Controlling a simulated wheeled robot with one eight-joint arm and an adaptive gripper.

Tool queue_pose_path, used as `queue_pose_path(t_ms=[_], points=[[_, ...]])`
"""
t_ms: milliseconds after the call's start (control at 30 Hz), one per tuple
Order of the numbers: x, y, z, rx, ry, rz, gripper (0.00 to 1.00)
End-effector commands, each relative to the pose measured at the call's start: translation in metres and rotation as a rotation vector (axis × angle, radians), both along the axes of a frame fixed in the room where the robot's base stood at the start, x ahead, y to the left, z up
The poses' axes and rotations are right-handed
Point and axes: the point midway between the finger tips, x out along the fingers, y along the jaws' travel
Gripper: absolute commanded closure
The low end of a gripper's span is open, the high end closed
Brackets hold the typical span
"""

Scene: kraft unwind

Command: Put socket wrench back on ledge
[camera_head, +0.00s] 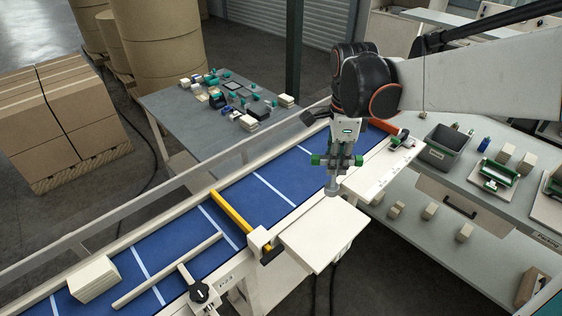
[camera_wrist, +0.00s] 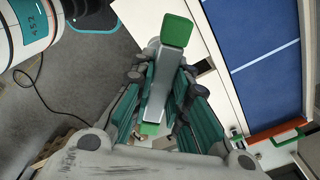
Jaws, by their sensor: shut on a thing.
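My gripper (camera_head: 334,176) hangs over the near side of the blue conveyor, pointing down. In the wrist view its teal fingers (camera_wrist: 160,105) are closed around a grey bar with green ends, which I take to be the socket wrench (camera_wrist: 160,80). The wrench's green ends also stick out on both sides of the gripper in the head view (camera_head: 357,160). A flat white ledge (camera_head: 325,232) juts from the conveyor's near side, just below and in front of the gripper. Another white surface (camera_head: 372,176) lies right of it. I cannot tell which is the wrench's ledge.
The blue conveyor (camera_head: 185,245) carries a beige stack (camera_head: 94,278) and has a yellow bar (camera_head: 231,212) across it. A packing bench (camera_head: 455,165) with a grey bin (camera_head: 446,146) stands at right. A grey table (camera_head: 185,120) with small items stands behind.

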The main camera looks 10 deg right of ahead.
Motion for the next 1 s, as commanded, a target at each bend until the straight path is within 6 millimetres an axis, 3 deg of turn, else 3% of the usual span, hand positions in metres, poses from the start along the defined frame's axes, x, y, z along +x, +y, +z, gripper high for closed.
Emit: queue_pose_path(t_ms=[533,1000], points=[[0.001,0.0,-0.128,0.001,0.0,0.001,1.0],[0.0,0.0,-0.175,0.001,0.0,0.0,1.0]])
